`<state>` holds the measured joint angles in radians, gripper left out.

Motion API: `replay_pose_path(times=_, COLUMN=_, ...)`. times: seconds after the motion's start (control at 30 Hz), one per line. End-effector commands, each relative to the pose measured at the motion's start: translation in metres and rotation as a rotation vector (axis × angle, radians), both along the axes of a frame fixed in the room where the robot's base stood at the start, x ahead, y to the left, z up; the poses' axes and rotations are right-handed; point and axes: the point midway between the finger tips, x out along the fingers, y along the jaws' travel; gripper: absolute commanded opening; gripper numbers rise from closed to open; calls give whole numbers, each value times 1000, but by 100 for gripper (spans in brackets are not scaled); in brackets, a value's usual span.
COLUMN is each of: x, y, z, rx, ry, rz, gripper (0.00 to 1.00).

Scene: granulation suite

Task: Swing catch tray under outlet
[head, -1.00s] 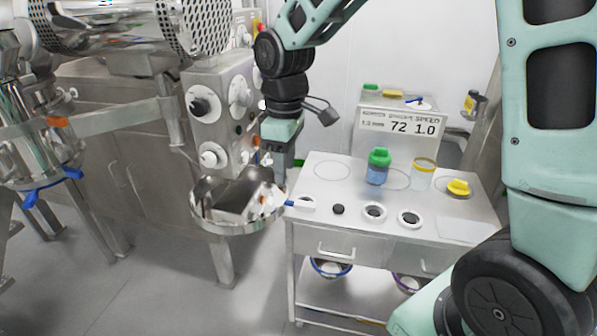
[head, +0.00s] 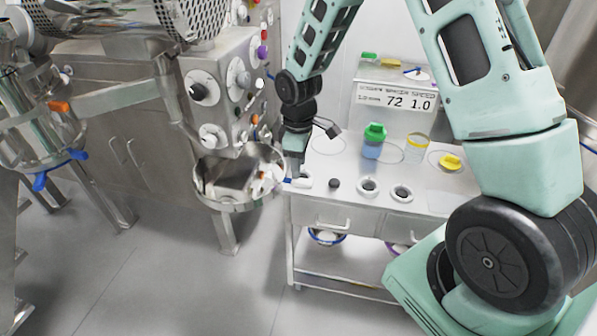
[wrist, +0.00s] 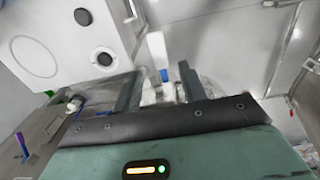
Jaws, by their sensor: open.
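The catch tray (head: 203,188) is a round, shiny steel dish below the grey control housing, left of the bench. Its handle with a blue part (head: 288,181) sticks out at the right, near the bench's left edge. My gripper (head: 296,176) is open and points down at this handle. In the wrist view the blue part (wrist: 164,75) shows between the two fingers of my gripper (wrist: 160,85); I cannot tell whether they touch it. The tray's bowl is mostly hidden behind the gripper there. I cannot make out the outlet for certain.
The control housing (head: 222,85) with knobs stands above the tray. The white bench (head: 330,205) right of it carries a green-capped bottle (head: 372,142), a jar (head: 415,148) and round knobs. A steel vessel with blue handles (head: 35,125) stands left. The floor in front is clear.

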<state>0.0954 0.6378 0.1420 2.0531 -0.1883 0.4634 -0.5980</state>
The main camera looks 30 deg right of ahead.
Motion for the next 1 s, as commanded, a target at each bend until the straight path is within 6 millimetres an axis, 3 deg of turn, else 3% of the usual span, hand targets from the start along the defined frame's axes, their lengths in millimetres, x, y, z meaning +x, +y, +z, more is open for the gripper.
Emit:
replay_pose_path(times=0.1, x=-1, y=1, z=-20, rx=0, ry=4, rz=1, gripper=42)
replay_pose_path(times=0.3, x=0, y=0, z=-40, rx=0, ry=1, rz=-1, gripper=42)
replay_pose_path(times=0.67, x=0, y=0, z=-47, rx=0, ry=-1, rz=0, gripper=42)
replay_pose_path(times=0.7, x=0, y=0, z=-47, rx=0, ry=-1, rz=0, gripper=39)
replay_pose_path(times=0.83, x=0, y=0, z=-47, rx=0, ry=-1, rz=-1, gripper=3)
replay_pose_path(times=1.0, x=0, y=1, z=-46, rx=0, ry=-1, rz=-1, gripper=0)
